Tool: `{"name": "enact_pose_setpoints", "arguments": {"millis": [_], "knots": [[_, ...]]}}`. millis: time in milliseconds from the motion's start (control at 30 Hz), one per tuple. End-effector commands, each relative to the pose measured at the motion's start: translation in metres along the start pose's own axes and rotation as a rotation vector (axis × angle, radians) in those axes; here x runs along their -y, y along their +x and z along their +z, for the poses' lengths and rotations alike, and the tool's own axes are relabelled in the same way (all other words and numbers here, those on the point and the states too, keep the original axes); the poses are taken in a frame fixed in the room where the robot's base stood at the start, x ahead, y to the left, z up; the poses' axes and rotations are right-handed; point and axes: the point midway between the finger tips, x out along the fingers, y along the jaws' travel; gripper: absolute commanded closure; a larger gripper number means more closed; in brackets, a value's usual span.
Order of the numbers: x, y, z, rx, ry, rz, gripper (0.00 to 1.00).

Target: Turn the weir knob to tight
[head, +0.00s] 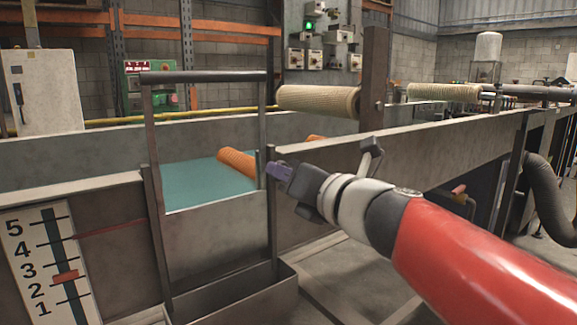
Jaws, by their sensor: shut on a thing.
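The weir (215,245) is a grey metal plate in an upright frame with a dark top bar, set across the channel. My gripper (276,171) reaches in from the right, its tips at the frame's right post (270,205). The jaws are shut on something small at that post. The weir knob is not clear to see; the fingers hide that spot. Whether the knob is loose or tight does not show. A scale (52,262) numbered 1 to 5 stands at the left, with a red marker between 2 and 3.
Teal water or belt (190,185) lies behind the weir, with an orange mesh roll (237,162) on it. Cream mesh tubes (318,100) run above the channel by a metal post (374,85). A metal trough (240,300) sits below the weir. The channel wall (440,150) runs back right.

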Motion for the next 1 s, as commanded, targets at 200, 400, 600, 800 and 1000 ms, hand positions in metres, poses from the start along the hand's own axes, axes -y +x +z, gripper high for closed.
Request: {"name": "enact_pose_setpoints", "arguments": {"millis": [200,400,600,800,1000], "knots": [[-0.0018,0.0000,0.0024,-0.001,0.205,0.000,0.93],[-0.0020,0.0001,0.0023,-0.001,0.391,-0.001,0.93],[-0.0020,0.0002,0.0018,-0.001,0.557,-0.001,0.93],[-0.0014,0.0001,0.0010,-0.002,0.681,-0.001,0.93],[-0.0010,0.0001,0.0008,0.000,0.758,-0.001,0.93]]}}
